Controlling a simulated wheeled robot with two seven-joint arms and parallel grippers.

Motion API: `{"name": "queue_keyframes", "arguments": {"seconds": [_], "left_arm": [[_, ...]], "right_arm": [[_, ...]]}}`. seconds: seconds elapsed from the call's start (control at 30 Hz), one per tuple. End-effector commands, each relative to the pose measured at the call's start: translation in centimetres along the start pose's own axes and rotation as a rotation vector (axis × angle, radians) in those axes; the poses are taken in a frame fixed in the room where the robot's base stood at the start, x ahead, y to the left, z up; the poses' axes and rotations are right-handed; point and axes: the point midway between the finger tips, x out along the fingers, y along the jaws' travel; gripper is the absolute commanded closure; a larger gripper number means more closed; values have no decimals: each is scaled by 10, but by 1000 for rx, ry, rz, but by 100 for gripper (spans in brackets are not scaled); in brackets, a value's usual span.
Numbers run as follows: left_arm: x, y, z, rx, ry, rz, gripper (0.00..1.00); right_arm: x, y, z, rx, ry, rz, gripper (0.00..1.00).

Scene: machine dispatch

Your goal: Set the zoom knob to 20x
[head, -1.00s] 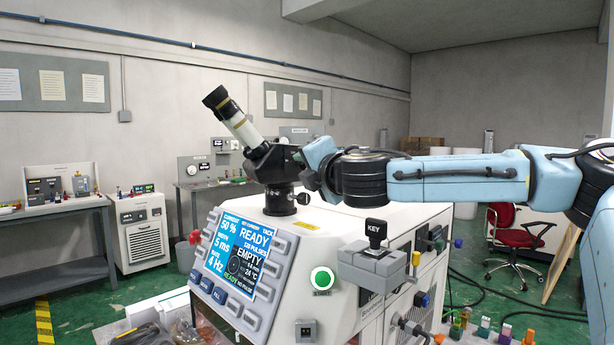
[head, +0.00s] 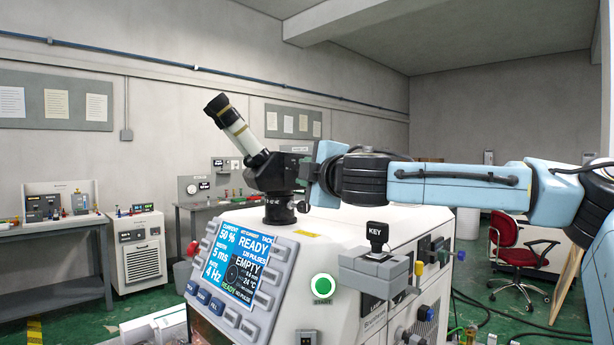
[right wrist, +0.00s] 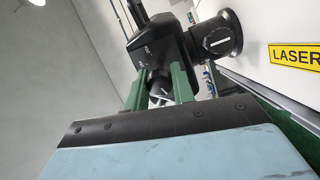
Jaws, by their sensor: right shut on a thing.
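The microscope (head: 270,172) stands on top of the white laser machine, its eyepiece tube tilted up to the left. In the right wrist view the black microscope head (right wrist: 158,52) is close up. My right gripper (right wrist: 160,92) has its green fingers on either side of a small dark knob with a white mark (right wrist: 159,88) on the head's side, and is shut on it. In the head view the right gripper (head: 304,172) is at the microscope's right side, and the knob is hidden there. I cannot read the knob's setting. My left gripper is not in view.
A yellow laser label (right wrist: 294,56) is near the microscope's base. A bench (head: 50,228) stands at the left and a red chair (head: 520,245) at the right.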

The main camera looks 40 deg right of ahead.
Motion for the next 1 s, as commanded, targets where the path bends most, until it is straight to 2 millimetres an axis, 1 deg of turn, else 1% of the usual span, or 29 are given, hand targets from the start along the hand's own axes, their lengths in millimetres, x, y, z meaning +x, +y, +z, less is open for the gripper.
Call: {"name": "queue_keyframes", "arguments": {"seconds": [0.47,0.5,0.63,0.67,1.0], "left_arm": [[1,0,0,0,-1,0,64],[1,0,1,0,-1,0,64],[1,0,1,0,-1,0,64],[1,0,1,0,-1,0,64],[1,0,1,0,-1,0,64]], "right_arm": [[0,2,0,15,0,3,98],[0,2,0,15,0,3,72],[0,1,0,14,0,3,55],[0,1,0,14,0,2,53],[-3,1,0,15,0,2,53]]}}
